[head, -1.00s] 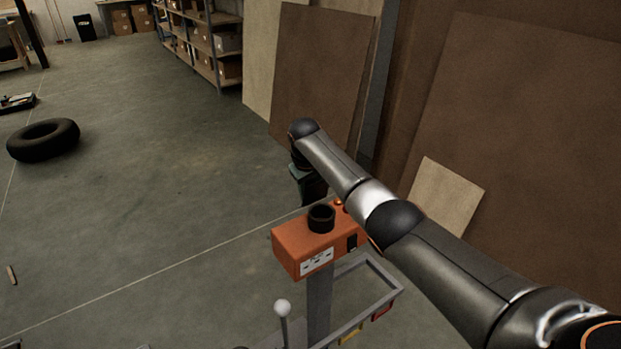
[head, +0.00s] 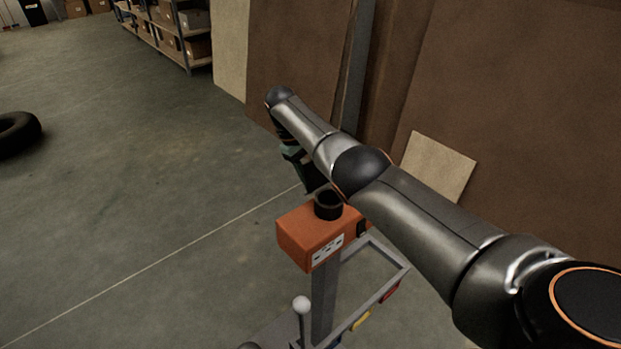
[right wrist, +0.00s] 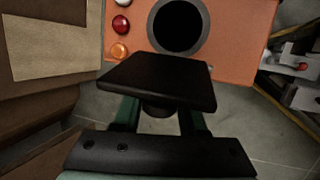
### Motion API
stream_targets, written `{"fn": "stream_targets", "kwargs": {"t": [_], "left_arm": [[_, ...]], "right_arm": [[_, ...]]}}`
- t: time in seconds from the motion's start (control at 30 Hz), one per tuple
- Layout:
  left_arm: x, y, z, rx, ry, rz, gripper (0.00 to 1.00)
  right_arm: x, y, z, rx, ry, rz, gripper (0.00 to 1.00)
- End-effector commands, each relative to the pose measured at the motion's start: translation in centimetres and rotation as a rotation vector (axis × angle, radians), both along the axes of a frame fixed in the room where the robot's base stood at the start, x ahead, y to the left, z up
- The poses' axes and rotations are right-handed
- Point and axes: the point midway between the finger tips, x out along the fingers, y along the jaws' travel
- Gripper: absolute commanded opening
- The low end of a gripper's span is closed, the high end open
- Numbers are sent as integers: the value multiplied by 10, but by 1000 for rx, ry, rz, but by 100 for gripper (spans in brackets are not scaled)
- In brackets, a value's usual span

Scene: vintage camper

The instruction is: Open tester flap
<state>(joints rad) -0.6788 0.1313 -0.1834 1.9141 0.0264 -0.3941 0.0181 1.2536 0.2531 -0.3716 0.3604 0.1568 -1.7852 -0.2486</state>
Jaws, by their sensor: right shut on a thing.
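The tester is an orange box (head: 310,235) on a grey post, with a round black socket (head: 328,204) on top. In the right wrist view the orange box (right wrist: 235,40) shows the open dark mouth of the socket (right wrist: 178,27). The flap, a black flat plate (right wrist: 160,80), lies just in front of the socket's near rim. My right gripper (head: 312,184) reaches down at the far side of the box. Its green fingers (right wrist: 160,115) are shut on the flap, whose plate hides the fingertips. My left gripper is out of view.
White, red and orange buttons (right wrist: 121,25) sit beside the socket. A white-knobbed lever (head: 302,304) and a grey frame (head: 385,295) stand below the box. Brown panels (head: 510,90) lean at the right. The floor at left is open, with a tire (head: 15,132).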

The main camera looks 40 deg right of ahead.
Motion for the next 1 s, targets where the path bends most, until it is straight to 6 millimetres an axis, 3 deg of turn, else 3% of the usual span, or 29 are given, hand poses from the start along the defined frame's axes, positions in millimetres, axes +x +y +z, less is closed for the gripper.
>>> {"fn": "stream_targets", "kwargs": {"t": [0.33,0.37,0.6,1.0], "left_arm": [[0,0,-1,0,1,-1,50],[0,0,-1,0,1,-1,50],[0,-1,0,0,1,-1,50],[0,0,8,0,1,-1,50]], "right_arm": [[-3,1,-3,5,12,2,0],[-3,1,-3,5,13,2,43],[-2,1,-2,3,8,2,70],[-1,0,7,2,5,1,72]]}}
